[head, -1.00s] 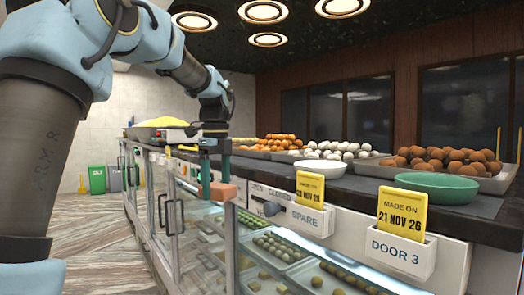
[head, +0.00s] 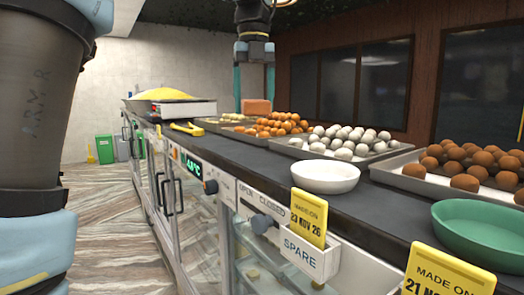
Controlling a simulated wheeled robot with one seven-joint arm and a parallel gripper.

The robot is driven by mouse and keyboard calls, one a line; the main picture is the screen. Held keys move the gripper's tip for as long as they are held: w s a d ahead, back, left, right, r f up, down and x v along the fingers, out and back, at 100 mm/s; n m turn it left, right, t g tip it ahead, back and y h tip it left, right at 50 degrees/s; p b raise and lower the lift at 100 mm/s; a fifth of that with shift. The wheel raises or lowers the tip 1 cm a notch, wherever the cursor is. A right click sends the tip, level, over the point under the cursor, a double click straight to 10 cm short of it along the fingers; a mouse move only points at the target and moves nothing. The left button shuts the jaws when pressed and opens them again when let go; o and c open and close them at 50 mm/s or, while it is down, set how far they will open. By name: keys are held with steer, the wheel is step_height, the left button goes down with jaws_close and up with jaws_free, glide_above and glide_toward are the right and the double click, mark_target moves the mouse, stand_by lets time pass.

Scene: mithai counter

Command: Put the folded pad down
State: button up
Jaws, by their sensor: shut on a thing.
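The folded pad (head: 257,107) is a small salmon-orange block. It shows in the head view just above the tray of orange sweets, at the upper middle. My gripper (head: 254,92) points down from the top of the picture, with a teal finger on each side, and is shut on the pad. The pad hangs at the lower end of the fingers and appears clear of the counter top (head: 236,147). I cannot tell its exact height or how far back it is.
Trays of orange sweets (head: 272,126), white sweets and brown sweets line the counter's back. A white bowl (head: 325,178) and green bowl (head: 484,232) stand nearer. A yellow-handled tool (head: 187,128) lies left.

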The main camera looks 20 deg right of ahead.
mark_target(255, 158)
step_height(255, 158, down, 10)
steer(key=shift+d+r+p, duration=0.1)
steer(key=shift+r+p, duration=0.05)
steer(key=shift+p, duration=0.35)
steer(key=o, duration=1.1)
steer(key=shift+o, duration=0.2)
step_height(255, 158, up, 12)
steer(key=shift+r, duration=0.1)
